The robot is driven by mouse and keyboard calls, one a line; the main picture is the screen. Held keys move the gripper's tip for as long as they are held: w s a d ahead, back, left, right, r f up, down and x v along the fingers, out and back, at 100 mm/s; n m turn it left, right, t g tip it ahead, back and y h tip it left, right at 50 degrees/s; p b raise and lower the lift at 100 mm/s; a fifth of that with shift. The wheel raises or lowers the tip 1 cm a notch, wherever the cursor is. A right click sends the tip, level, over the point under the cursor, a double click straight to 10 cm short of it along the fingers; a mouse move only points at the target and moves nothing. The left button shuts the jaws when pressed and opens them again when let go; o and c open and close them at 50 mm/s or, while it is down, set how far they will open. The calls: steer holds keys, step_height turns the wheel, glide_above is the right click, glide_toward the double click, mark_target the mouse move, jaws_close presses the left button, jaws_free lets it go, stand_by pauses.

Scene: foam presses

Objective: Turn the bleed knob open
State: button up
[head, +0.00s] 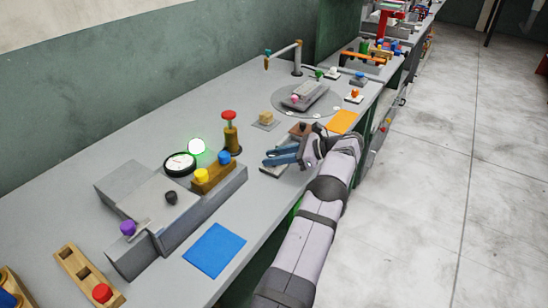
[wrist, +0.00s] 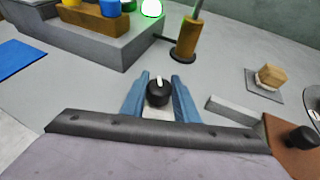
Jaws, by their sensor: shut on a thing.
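A black round knob (wrist: 157,94) with a white pointer mark on top stands on a small pale plate (wrist: 158,115) on the bench. My gripper (wrist: 158,90) has its two blue fingers on either side of the knob, shut on it. In the head view my gripper (head: 270,158) reaches in from the right, low over the bench, and hides the knob. The pale plate shows partly below the fingers (head: 271,171). No label on the knob can be read.
A wooden post with a red cap (head: 230,130) stands just left of my gripper. Farther left is a grey stepped block (head: 195,215) with a gauge (head: 180,164) and a lit green lamp (head: 196,146). A brown plate with another black knob (wrist: 302,138) lies close on the other side.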

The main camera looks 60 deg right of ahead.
steer(key=o, duration=1.1)
steer(key=shift+c, duration=0.2)
steer(key=shift+r, duration=0.1)
steer(key=shift+r, duration=5)
